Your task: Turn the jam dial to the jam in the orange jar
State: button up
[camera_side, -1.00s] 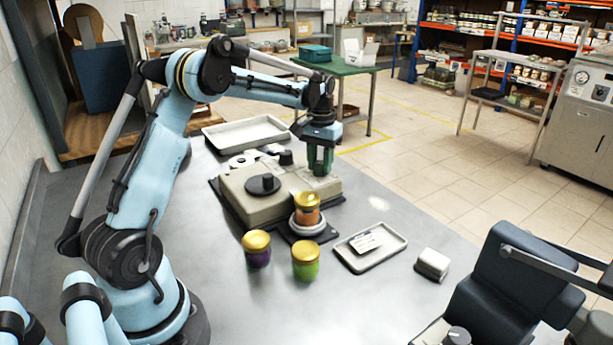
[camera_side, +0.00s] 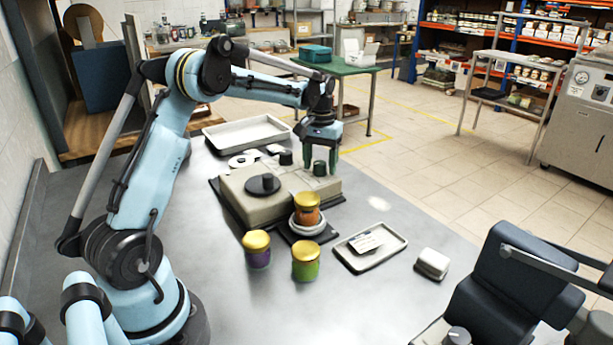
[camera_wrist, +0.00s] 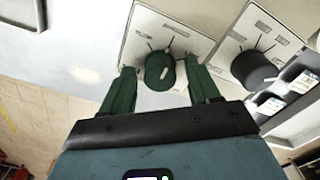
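The orange jar (camera_side: 306,215) with a gold lid stands upright on a round pale plate at the front of the beige machine (camera_side: 240,200). A dark green knob (camera_side: 319,168) sits on the machine's right side. In the wrist view this knob (camera_wrist: 160,72) has a white pointer mark tilted up and right, with ticks and labels around it too small to read. My gripper (camera_side: 319,156) is open just above the knob; its fingertips (camera_wrist: 160,76) lie either side of it, apart from it. A second dark knob (camera_wrist: 254,69) is beside it.
A purple jar (camera_side: 257,258) and a green jar (camera_side: 305,268) stand in front of the machine. A small tray (camera_side: 390,256) with a card and a white block (camera_side: 432,264) lie to the right. A large pale tray (camera_side: 232,138) is behind.

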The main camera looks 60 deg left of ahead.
aim_at(321, 163)
notch_tip(321, 163, up, 12)
dwell(0.8)
jog(key=shift+r, duration=0.1)
jog(key=s+d+r+m+t, duration=0.1)
jog(key=s+d+m+t, duration=0.15)
jog(key=d, duration=0.35)
jog(key=s+d+r+m+t, duration=0.1)
jog(key=s+d, duration=0.3)
jog(key=d, duration=0.2)
jog(key=s+d+f+m+t, duration=0.3)
jog(key=s+d+f, duration=0.5)
jog(key=s, duration=0.2)
jog(key=shift+s+d+f+t, duration=0.15)
jog(key=shift+s+d+t, duration=0.05)
jog(key=shift+d+t, duration=0.2)
